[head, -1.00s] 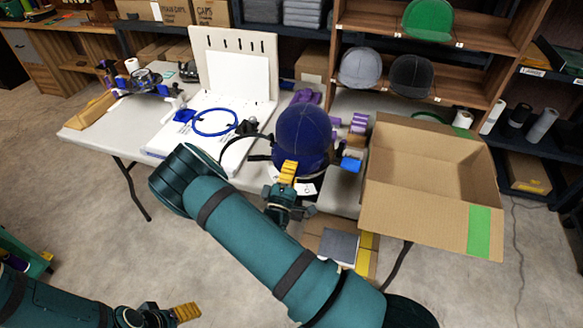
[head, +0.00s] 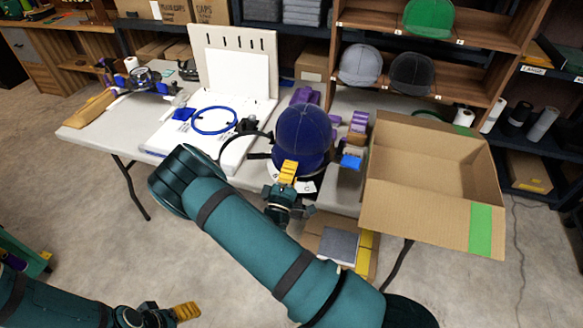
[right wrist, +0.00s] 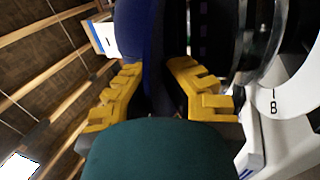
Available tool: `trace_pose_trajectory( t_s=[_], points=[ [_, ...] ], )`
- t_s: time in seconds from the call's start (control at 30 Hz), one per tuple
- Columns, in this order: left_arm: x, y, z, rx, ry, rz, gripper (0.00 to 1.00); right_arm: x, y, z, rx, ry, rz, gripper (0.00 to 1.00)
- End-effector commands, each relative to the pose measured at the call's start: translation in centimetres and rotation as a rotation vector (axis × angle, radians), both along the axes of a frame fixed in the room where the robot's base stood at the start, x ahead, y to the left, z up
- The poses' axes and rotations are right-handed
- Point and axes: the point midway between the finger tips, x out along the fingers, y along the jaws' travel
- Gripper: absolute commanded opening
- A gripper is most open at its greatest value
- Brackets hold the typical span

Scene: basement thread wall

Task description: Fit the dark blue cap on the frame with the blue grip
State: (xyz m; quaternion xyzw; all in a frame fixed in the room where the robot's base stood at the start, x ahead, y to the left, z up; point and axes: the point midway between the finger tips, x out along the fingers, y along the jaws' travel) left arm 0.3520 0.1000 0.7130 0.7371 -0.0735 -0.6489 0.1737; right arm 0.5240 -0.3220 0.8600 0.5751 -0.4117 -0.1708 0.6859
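The dark blue cap (head: 302,132) stands crown up near the table's front edge, above a white lettered piece. My right gripper (head: 288,172) is at its near side. In the right wrist view its yellow fingers (right wrist: 152,88) close around a dark blue part that appears to be the cap's edge (right wrist: 153,50). A thin black curved band (head: 232,143) shows left of the cap. A blue block (head: 351,162) sits just right of it, and a smaller blue piece (head: 183,114) lies further left; I cannot tell which is the frame's grip. My left gripper (head: 168,315) is low, away from the table.
A blue hoop (head: 213,121) lies on a white board. An open cardboard box (head: 410,203) stands right of the cap. Purple blocks (head: 358,124) are close behind the blue block.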

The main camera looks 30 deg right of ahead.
Motion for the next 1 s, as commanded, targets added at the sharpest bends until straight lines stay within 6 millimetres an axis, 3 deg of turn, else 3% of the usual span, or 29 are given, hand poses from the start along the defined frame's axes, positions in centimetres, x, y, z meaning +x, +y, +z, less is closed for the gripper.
trace_pose_trajectory(
  t_s=[1.0],
  points=[
    [0.3,0.0,-1.5,0.001,-0.007,0.002,0.73,0.2,-0.2,-1.6,-0.001,-0.001,0.000,0.00]
  ],
)
